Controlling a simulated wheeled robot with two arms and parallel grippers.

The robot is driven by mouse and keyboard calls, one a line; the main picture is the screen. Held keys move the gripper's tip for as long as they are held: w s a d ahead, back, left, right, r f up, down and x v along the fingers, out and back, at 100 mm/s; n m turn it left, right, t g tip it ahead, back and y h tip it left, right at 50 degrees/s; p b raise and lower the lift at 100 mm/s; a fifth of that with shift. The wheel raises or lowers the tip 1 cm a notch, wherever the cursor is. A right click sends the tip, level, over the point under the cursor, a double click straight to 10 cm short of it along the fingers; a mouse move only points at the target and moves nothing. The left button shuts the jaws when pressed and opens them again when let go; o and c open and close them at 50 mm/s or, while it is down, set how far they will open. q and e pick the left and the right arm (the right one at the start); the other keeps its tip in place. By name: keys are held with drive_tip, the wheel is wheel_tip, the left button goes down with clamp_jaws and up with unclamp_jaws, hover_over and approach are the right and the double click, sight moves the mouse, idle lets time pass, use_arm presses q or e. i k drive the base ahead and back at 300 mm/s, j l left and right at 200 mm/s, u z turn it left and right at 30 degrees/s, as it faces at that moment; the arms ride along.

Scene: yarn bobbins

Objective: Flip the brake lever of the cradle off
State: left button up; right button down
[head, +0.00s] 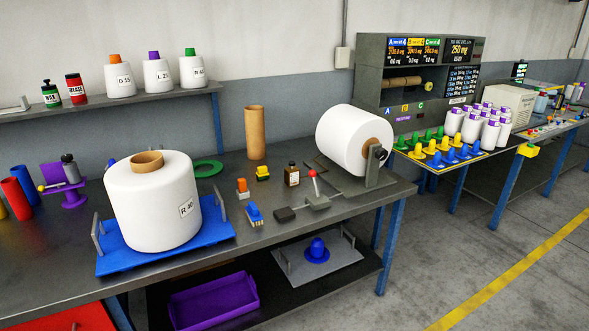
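The cradle (374,172) stands near the right end of the dark workbench. It is a grey base with an upright bracket, and it carries a large white yarn bobbin (347,138) lying on its side with a brown core. Neither of my grippers is in the head view.
A big white bobbin (152,205) stands on a blue tray (120,262) at the left. A brown tube (255,133) stands behind.

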sight(312, 174)
drive_tip(key=i+j+u, duration=0.1)
drive_tip(key=i+u, duration=0.15)
drive_tip(key=i, duration=0.7)
